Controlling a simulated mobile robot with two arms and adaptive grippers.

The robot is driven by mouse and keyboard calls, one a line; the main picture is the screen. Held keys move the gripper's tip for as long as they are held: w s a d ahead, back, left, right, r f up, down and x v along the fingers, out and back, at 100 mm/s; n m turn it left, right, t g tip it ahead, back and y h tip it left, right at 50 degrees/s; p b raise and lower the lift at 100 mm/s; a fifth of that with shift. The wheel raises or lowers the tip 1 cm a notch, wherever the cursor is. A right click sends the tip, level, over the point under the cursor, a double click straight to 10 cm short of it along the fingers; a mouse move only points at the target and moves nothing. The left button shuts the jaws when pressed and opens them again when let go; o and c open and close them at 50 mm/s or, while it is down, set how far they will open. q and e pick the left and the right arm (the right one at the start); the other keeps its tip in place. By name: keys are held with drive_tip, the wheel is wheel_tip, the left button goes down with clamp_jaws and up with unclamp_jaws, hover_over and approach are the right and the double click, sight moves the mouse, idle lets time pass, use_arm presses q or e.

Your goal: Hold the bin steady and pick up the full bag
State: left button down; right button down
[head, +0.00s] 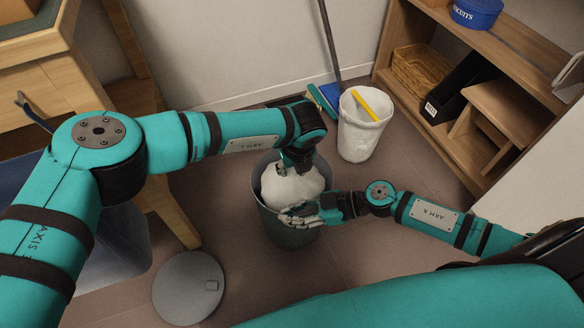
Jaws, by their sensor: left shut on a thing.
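A dark grey-green bin (286,234) stands upright on the floor in the middle of the head view. A full white bag (292,186) sits in it and bulges up around rim height. My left gripper (296,166) reaches down from above, shut on the top of the bag. My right gripper (299,214) comes in from the right at the near rim of the bin, beside the bag. Whether its fingers are closed on the rim cannot be made out. The arms and grippers hide parts of the rim.
A round grey lid (188,287) lies on the floor at lower left. A white-lined bin (358,136) with a yellow item (365,105) stands behind, beside a broom (323,101). A wooden shelf (455,145) is at right, and a wooden chair (172,213) at left.

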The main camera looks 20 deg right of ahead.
drive_tip(key=c, duration=1.4)
unclamp_jaws()
drive_tip(key=shift+d+f, duration=0.15)
drive_tip(key=v, duration=1.2)
